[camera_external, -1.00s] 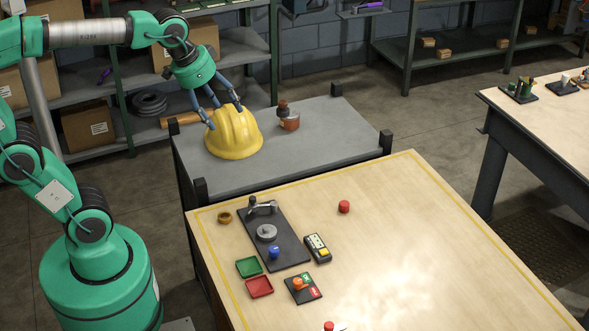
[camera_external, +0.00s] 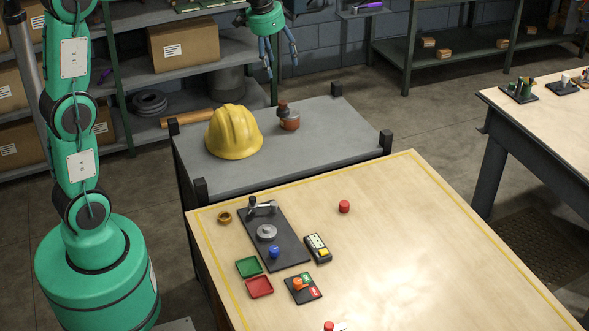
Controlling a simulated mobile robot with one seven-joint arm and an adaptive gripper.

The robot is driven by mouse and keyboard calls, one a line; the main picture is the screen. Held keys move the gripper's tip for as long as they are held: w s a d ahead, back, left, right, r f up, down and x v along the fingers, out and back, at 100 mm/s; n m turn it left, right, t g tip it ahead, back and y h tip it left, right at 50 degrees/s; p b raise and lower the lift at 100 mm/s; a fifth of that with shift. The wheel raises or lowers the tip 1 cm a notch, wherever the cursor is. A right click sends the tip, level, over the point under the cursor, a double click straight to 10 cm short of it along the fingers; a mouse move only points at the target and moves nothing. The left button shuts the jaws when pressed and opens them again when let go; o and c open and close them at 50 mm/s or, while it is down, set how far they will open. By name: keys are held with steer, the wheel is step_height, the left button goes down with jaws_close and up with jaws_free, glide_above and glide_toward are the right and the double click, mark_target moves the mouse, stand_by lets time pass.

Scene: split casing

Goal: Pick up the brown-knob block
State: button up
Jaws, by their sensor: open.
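I cannot clearly make out a block with a brown knob. The nearest match is a small reddish-brown object with a dark brown top (camera_external: 289,118), upright on the grey cart (camera_external: 345,145) just right of the yellow hard hat (camera_external: 234,132). My gripper (camera_external: 282,70) hangs above and behind the cart's back edge, fingers pointing down, open and empty. It is apart from the brown-topped object and appears higher in the picture.
The wooden table (camera_external: 420,240) in front holds a dark fixture plate (camera_external: 290,250) with a blue knob (camera_external: 274,252), a green tray (camera_external: 249,267), a red tray (camera_external: 260,287) and a red cylinder (camera_external: 344,207). Posts stand at the cart's corners. Shelving (camera_external: 210,60) stands behind.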

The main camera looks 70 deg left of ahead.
steer(key=w+a+f+p, duration=0.2)
steer(key=w+a+f, duration=0.2)
steer(key=w+a, duration=0.45)
steer(key=n+g+p, duration=0.1)
steer(key=g+p, duration=0.2)
steer(key=p, duration=0.2)
glide_above(283, 102)
step_height(283, 102, down, 23)
steer(key=shift+a+h, duration=0.1)
steer(key=shift+h, duration=0.3)
steer(key=shift+f+p, duration=0.4)
steer(key=shift+f, duration=3.85)
steer(key=shift+f, duration=0.15)
steer(key=shift+f+p, duration=0.5)
steer(key=shift+f, duration=1.9)
